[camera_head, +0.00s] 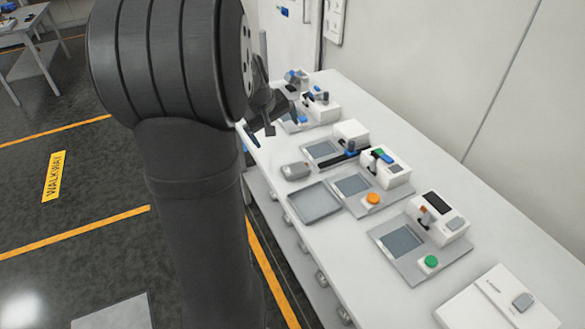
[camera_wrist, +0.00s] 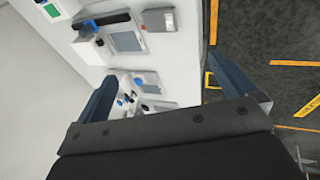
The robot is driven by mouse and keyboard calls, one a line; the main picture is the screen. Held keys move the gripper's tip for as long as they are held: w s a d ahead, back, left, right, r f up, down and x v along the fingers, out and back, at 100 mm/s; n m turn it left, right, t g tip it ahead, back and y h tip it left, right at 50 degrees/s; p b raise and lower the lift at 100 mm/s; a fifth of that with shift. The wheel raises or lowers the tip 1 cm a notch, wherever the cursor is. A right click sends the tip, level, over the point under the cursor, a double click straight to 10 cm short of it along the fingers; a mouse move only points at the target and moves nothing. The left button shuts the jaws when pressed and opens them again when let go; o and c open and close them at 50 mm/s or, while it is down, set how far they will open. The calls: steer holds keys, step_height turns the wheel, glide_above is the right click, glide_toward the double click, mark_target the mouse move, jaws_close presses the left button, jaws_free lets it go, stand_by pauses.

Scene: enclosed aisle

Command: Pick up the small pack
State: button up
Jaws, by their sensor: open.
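A small grey rounded pack (camera_head: 295,171) lies on the white bench near its aisle-side edge, left of the device stations; I take this to be the small pack. A pale grey block at the bench edge in the wrist view (camera_wrist: 158,20) appears to be the same thing. My gripper (camera_head: 264,108) is partly hidden behind my dark arm in the head view, at the bench's aisle side and apart from the pack. In the wrist view my gripper (camera_wrist: 162,65) has its two blue-grey fingers spread wide with nothing between them.
The white bench (camera_head: 395,270) runs along a wall. Beside the pack is a flat grey tray (camera_head: 315,204). Stations with an orange button (camera_head: 373,198) and a green button (camera_head: 431,262) stand nearer, and more devices (camera_head: 318,105) stand farther back. The dark floor at left is open.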

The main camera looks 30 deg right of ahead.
steer(key=shift+c, duration=0.2)
steer(key=c, duration=0.4)
steer(key=n+g, duration=0.3)
steer(key=n, duration=1.4)
glide_toward(294, 169)
steer(key=shift+s+f, duration=0.25)
steer(key=shift+f, duration=0.85)
steer(key=shift+h, duration=0.3)
steer(key=shift+x, duration=3.15)
